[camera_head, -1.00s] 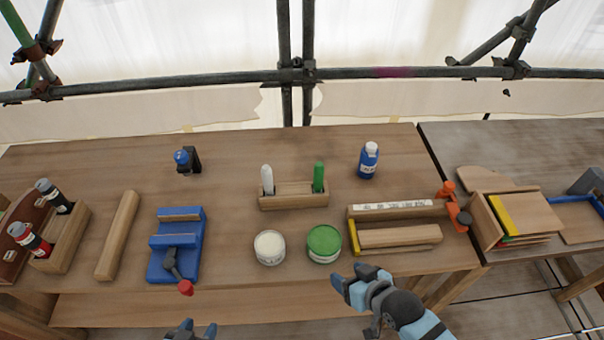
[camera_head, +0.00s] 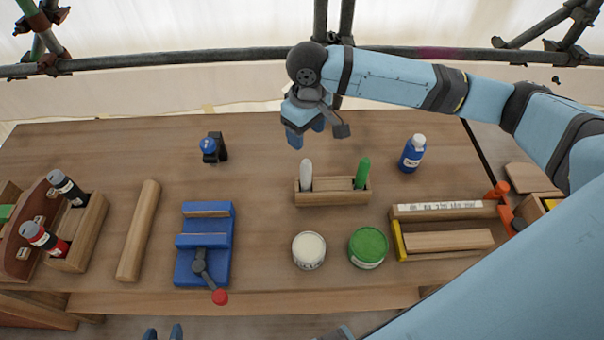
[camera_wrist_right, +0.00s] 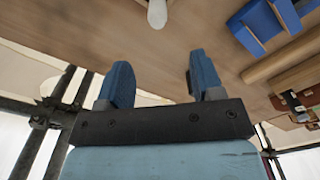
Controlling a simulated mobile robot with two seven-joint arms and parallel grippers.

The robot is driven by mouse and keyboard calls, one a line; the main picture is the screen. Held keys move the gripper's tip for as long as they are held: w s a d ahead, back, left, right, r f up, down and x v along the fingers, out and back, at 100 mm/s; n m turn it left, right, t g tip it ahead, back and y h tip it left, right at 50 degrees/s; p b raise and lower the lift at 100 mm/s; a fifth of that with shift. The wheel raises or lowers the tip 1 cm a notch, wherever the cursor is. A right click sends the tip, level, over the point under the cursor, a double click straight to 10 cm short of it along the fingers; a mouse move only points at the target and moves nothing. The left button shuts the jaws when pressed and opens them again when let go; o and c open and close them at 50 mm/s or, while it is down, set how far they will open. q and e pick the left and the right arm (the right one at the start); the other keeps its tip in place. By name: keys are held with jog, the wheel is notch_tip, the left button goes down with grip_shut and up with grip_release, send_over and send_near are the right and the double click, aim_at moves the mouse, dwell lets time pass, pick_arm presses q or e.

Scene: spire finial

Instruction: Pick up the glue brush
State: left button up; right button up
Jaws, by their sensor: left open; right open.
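Two upright handles, one white (camera_head: 306,174) and one green (camera_head: 362,172), stand in a wooden holder (camera_head: 333,198) at mid-table. The white one appears to be the glue brush; its bristles are hidden in the holder. A white handle end (camera_wrist_right: 157,12) also shows at the top of the right wrist view, beyond the fingers. My right gripper (camera_head: 306,132) is open and empty above the table, behind the white handle in the head view and apart from it. It also shows in the right wrist view (camera_wrist_right: 162,80). My left gripper (camera_head: 163,333) is open at the bottom edge.
A white jar (camera_head: 308,251) and a green jar (camera_head: 368,248) stand in front of the holder. A blue bottle (camera_head: 412,154) is to its right. A blue clamp fixture (camera_head: 204,262) and a wooden bar (camera_head: 138,232) lie left. A wooden frame (camera_head: 450,212) is right.

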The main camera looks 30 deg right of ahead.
aim_at(306, 161)
notch_tip(306, 161, down, 14)
jog(key=shift+d+r+p, duration=0.1)
jog(key=shift+r+p, duration=0.15)
jog(key=shift+p, duration=0.4)
jog(key=c, duration=1)
jog(key=shift+r, duration=0.1)
